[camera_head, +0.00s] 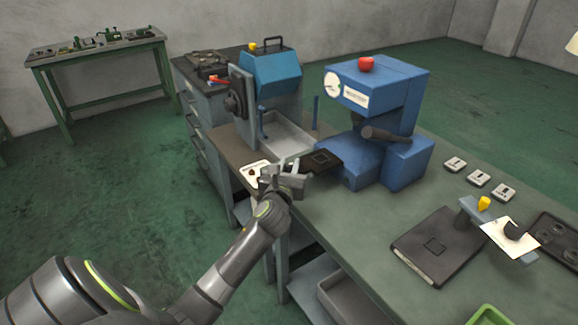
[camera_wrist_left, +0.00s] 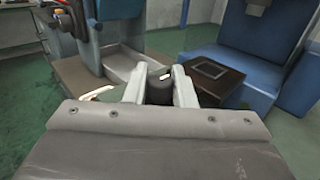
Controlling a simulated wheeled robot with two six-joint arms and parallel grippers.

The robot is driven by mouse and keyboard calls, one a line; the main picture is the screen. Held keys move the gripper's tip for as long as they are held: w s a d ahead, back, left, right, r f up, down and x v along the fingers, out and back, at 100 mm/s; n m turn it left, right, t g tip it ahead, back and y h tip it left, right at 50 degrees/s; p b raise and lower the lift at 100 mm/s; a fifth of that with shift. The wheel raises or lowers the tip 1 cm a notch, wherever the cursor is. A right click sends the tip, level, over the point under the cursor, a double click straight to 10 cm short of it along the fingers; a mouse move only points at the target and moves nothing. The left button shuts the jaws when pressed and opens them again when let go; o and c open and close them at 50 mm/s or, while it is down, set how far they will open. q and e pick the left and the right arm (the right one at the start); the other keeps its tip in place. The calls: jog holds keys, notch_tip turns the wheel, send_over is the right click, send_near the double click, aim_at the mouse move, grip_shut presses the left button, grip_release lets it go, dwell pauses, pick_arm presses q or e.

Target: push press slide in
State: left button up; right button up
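The blue press (camera_head: 375,110) stands on the bench with a red knob on top. Its dark slide plate (camera_head: 322,160), marked with a square outline, sticks out from the press's left side. The slide also shows in the left wrist view (camera_wrist_left: 207,75), right of the fingers. My left gripper (camera_head: 284,172) is just left of the slide's outer end. Its two pale fingers (camera_wrist_left: 158,88) are apart in the wrist view, with a dark rounded part between them. I cannot tell whether they touch the slide. My right gripper is not in view.
A second blue machine (camera_head: 270,75) with a grey tray (camera_head: 287,136) stands behind the gripper. A white card (camera_head: 256,172) lies at the bench edge. A dark plate (camera_head: 437,246) and a yellow-knobbed fixture (camera_head: 484,204) are at right. Bench space before the press is clear.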

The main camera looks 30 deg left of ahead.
aim_at(327, 157)
pick_arm(q)
grip_shut()
jog(key=shift+w, duration=0.1)
jog(key=shift+w+d, duration=0.2)
jog(key=shift+w, duration=0.15)
jog(key=w+d, duration=0.1)
jog(key=w, duration=0.2)
jog(key=w+d+b, duration=0.1)
jog(key=w+d, duration=0.1)
jog(key=w, duration=0.2)
jog(key=w+d, duration=0.1)
jog(key=w, duration=0.2)
jog(key=shift+w+d+f+b, duration=0.1)
jog(key=shift+w+d+b, duration=0.1)
jog(key=shift+w+b, duration=0.2)
jog(key=shift+w+d, duration=0.1)
jog(key=shift+w, duration=0.1)
jog(key=shift+r, duration=0.25)
